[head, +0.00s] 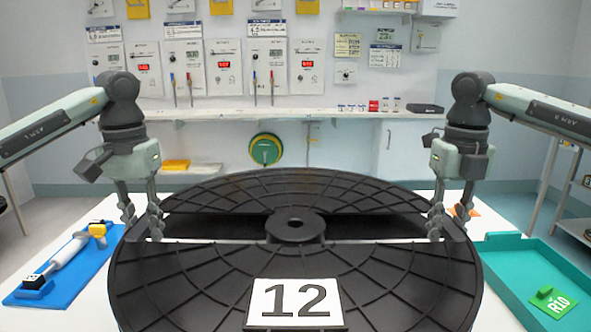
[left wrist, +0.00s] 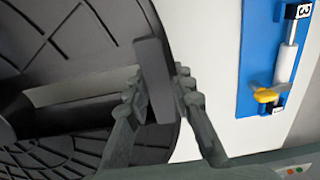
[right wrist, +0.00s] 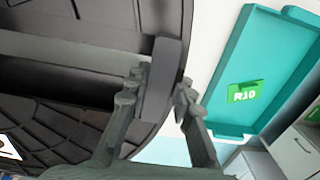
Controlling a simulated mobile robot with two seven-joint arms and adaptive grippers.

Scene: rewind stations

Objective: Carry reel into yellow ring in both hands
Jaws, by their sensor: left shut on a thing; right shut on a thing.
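The large black reel (head: 205,285), with a white label reading 12, fills the front middle of the head view, roughly level. My left gripper (head: 143,228) is shut on the reel's left side, and my right gripper (head: 436,226) is shut on its right side. In the left wrist view a dark grey grip piece (left wrist: 155,82) of the reel sits between the fingers. In the right wrist view a similar grip piece (right wrist: 163,88) sits between the fingers. I cannot make out a yellow ring on the table; the reel hides much of the surface below it.
A blue tray (head: 75,268) with a white-and-yellow tool lies at left. A teal tray (head: 515,262) with a green R10 tag (head: 553,301) lies at right. A green disc with a yellow rim (head: 265,149) is at the back wall, below a shelf (head: 260,113).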

